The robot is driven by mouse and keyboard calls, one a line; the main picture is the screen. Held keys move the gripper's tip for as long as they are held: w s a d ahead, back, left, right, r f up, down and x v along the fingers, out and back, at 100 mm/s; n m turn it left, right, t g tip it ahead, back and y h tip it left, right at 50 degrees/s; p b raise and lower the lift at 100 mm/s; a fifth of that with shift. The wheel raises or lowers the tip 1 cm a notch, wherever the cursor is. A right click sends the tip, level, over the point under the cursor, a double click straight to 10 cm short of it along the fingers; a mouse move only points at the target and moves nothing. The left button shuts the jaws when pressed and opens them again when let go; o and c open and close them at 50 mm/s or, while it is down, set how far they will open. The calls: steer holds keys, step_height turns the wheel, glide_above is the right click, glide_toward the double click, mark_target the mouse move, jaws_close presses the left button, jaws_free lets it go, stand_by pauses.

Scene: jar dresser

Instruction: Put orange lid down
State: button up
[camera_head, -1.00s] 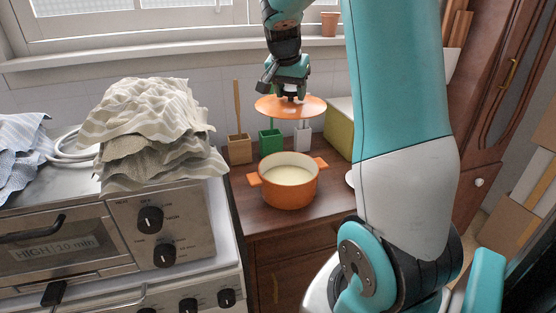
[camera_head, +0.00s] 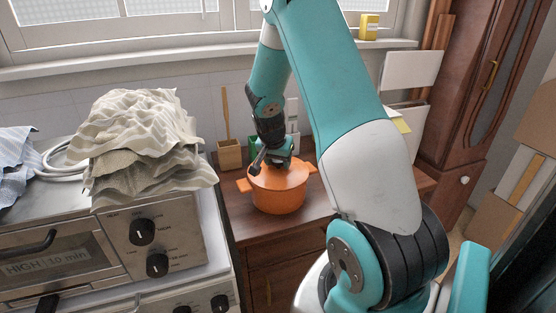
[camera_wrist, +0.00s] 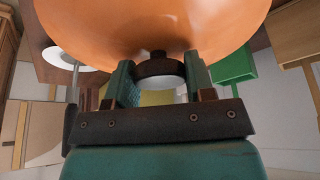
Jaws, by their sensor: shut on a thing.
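The orange lid (camera_head: 292,178) lies over the top of the orange pot (camera_head: 280,201) on the wooden dresser, and it looks level. I cannot tell how exactly its edge meets the pot's rim. My gripper (camera_head: 276,161) is above the lid, with its fingers shut on the lid's knob. In the wrist view the lid (camera_wrist: 150,20) fills the top, and my gripper (camera_wrist: 158,75) has a finger on each side of the dark knob (camera_wrist: 158,67). The pot's inside is hidden.
A wooden holder (camera_head: 229,155) and a partly hidden green one (camera_head: 254,146) stand behind the pot. A stove with a cloth pile (camera_head: 140,145) is to the left. The dresser top (camera_head: 240,224) is bare in front of the pot.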

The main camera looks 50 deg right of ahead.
steer(key=shift+f, duration=0.25)
steer(key=o, duration=1)
steer(key=shift+r, duration=0.15)
steer(key=b+v, duration=0.2)
steer(key=v, duration=1)
steer(key=shift+a, duration=0.15)
